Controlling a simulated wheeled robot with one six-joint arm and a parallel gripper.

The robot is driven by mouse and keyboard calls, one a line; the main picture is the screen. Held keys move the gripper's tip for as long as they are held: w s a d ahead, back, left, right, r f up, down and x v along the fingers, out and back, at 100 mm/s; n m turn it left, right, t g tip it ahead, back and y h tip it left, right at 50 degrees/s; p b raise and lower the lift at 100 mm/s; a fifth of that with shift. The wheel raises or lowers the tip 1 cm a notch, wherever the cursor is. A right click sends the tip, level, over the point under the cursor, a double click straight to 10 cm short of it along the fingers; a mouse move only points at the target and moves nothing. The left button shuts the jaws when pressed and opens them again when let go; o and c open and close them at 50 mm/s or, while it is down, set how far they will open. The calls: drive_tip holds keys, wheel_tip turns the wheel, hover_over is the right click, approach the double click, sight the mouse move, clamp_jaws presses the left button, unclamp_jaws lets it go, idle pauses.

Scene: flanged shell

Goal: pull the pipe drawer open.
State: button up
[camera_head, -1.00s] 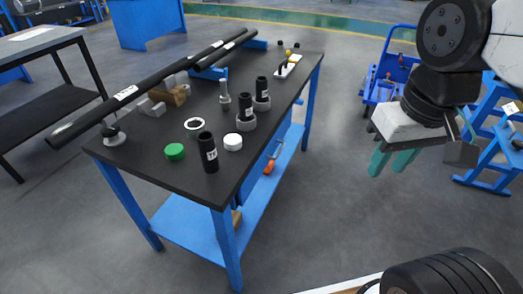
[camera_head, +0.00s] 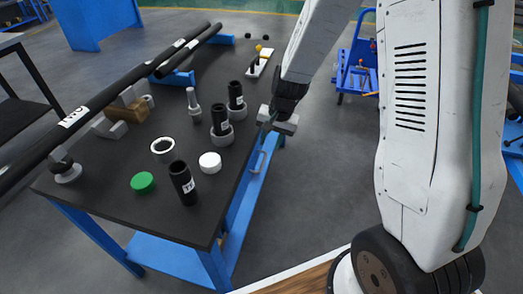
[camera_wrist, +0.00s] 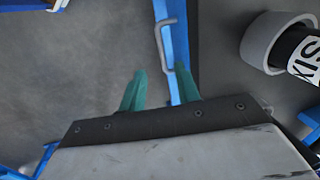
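The workbench (camera_head: 222,190) has a blue long side. A grey bar handle (camera_head: 258,163) is on that blue front, presumably the drawer's. In the wrist view the handle (camera_wrist: 163,45) stands out from a narrow blue strip (camera_wrist: 178,35). My gripper (camera_wrist: 158,88) has its two teal fingers spread apart, with nothing held between them. The handle lies just beyond the fingertips in that view, and the blue strip runs down to between them. In the head view my wrist is beside the bench's right edge, and the fingers are mostly hidden.
On the bench stand black pipe pieces (camera_head: 183,184), a green cap (camera_head: 143,183), white rings and long black pipes (camera_head: 90,108). A black piece in a grey ring (camera_wrist: 268,42) is close to the right of my gripper.

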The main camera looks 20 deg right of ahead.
sight(264, 161)
drive_tip(key=x, duration=0.6)
drive_tip(key=w+x, duration=0.1)
drive_tip(key=x, duration=0.3)
drive_tip(key=shift+d, duration=0.35)
clamp_jaws()
